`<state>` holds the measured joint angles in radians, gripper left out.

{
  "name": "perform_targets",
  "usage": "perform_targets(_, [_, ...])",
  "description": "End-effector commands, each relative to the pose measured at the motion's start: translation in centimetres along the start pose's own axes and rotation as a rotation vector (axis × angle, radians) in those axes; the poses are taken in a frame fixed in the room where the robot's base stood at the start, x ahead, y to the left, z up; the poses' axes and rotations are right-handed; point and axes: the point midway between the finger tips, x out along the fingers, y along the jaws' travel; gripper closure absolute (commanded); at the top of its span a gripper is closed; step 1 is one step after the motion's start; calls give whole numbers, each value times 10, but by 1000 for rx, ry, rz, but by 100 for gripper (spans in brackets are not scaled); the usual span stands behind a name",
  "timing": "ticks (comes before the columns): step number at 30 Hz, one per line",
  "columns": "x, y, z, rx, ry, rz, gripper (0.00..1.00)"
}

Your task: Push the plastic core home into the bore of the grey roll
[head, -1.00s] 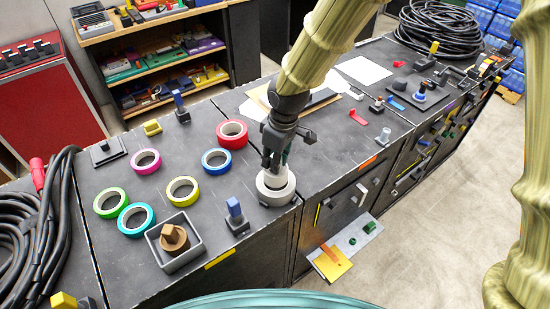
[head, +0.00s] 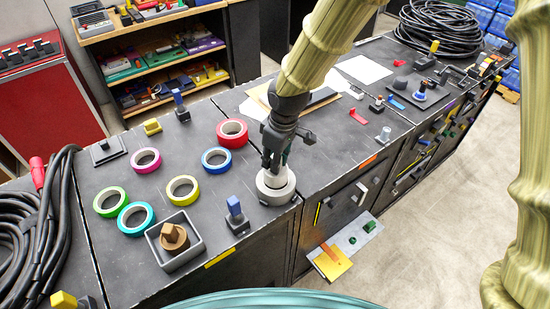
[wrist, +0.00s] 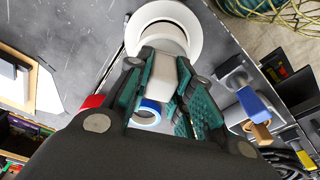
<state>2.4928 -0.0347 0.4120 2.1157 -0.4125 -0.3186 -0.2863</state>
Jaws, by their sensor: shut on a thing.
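The grey roll (head: 276,196) lies flat near the front edge of the dark bench in the head view. It shows as a pale ring (wrist: 193,27) at the top of the wrist view. My gripper (head: 272,160) points down over it, its green-padded fingers (wrist: 166,88) shut on the pale plastic core (wrist: 163,72). The core's lower end is at the roll's bore. My fingers hide part of the core in the head view, so I cannot tell how deep it sits.
Red (head: 232,132), blue (head: 217,160), yellow (head: 183,189) and other coloured rolls lie to the left. A blue-topped fixture (head: 235,211) stands close left of the grey roll. A grey tray (head: 193,255) holds a brown piece. The bench edge is just in front of the roll.

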Motion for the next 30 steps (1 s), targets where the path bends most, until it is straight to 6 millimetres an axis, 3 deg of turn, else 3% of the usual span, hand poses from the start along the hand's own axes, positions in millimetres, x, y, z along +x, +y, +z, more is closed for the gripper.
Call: perform_targets(30, [18,0,2,0,0,0,100])
